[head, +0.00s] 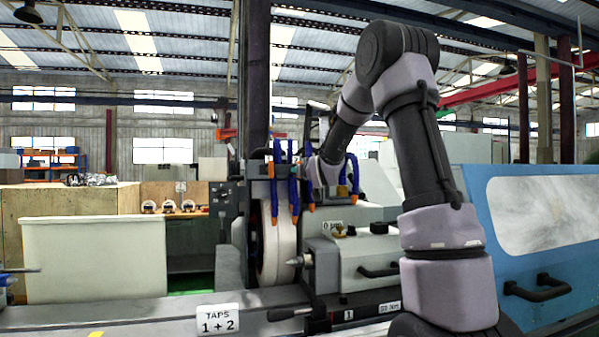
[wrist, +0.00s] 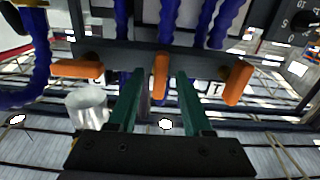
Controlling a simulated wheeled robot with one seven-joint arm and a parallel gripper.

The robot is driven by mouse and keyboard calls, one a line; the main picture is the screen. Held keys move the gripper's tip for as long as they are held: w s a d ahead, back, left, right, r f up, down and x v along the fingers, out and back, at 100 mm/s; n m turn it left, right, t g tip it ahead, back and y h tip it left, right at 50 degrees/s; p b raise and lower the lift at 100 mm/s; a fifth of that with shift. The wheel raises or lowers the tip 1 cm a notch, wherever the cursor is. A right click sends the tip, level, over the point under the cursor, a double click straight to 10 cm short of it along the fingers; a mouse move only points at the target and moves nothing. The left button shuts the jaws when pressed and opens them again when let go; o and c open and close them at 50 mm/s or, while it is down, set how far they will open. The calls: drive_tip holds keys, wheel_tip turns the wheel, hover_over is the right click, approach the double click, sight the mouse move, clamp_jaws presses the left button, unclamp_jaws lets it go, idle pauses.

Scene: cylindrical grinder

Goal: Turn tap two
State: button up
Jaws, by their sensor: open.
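In the wrist view, three orange tap levers sit along a dark bar: a left lever (wrist: 78,69) lying sideways, a middle lever (wrist: 160,75) pointing down the picture, and a right lever (wrist: 237,83) slanting. My gripper (wrist: 160,74) is open, its two green fingers one on each side of the middle lever with gaps showing. I cannot tell whether they touch it, nor read which lever is tap two. A white label with a "T" (wrist: 214,89) is partly hidden by the right finger. In the head view, my arm's end is by the blue hoses and the gripper fingers cannot be made out.
Blue hoses (wrist: 168,20) rise from the bar in the wrist view; blue hoses (head: 293,185) with orange nozzles hang by the grinding wheel (head: 277,245) in the head view. A sign "TAPS 1 + 2" (head: 218,320) is at the front. A blue door (head: 545,230) stands right.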

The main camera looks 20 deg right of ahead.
drive_tip(key=s, duration=0.8)
drive_tip(key=shift+s, duration=0.3)
drive_tip(key=s+a+f+m+g, duration=0.1)
drive_tip(key=s+a+f+g, duration=0.1)
drive_tip(key=s, duration=1)
drive_tip(key=s+a+f+m+g+y, duration=0.1)
drive_tip(key=s+f+g, duration=0.2)
drive_tip(key=s, duration=1)
drive_tip(key=s+a+f+m+g+y, duration=0.1)
drive_tip(key=s+g, duration=0.4)
drive_tip(key=s, duration=0.7)
wheel_tip(320, 180, down, 2)
drive_tip(key=shift+s+a+f+m+g, duration=0.1)
drive_tip(key=shift+s+a+m+g, duration=0.1)
drive_tip(key=shift+a+m+g, duration=0.35)
drive_tip(key=shift+a, duration=0.25)
